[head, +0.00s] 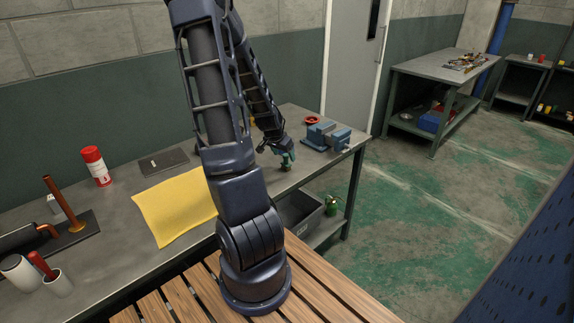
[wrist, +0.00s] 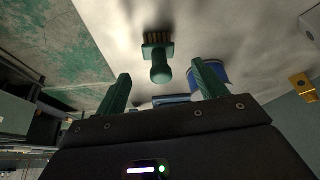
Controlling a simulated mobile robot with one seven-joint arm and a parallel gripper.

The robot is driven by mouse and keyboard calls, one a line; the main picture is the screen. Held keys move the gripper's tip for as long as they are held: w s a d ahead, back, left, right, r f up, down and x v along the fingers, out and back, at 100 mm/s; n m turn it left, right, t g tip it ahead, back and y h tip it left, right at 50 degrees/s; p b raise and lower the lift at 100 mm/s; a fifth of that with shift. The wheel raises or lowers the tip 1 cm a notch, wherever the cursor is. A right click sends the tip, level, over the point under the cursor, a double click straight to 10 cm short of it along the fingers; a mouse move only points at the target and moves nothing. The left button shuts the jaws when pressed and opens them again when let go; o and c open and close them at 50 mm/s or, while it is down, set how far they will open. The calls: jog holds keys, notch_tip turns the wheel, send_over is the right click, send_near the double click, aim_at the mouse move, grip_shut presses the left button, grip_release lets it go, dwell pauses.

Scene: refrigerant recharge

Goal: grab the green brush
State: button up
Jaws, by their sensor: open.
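My gripper (wrist: 161,84) is open, with one green finger on each side of the handle's line. The brush lies between and a little beyond the fingertips, and no contact shows. In the head view my gripper (head: 284,155) hangs low over the far right part of the bench. A small dark patch under it may be the brush, but the green fingers make it hard to tell apart.
A blue vise (head: 328,137) and a red ring (head: 311,120) are close to the right of my gripper. A yellow cloth (head: 175,208), a dark plate (head: 164,162) and a red-and-white can (head: 96,166) are to the left. The bench's front edge is near.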

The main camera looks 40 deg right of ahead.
aim_at(286, 159)
jog(key=shift+f, duration=0.1)
jog(key=shift+x, duration=2.45)
jog(key=shift+c, duration=0.4)
jog(key=c, duration=1)
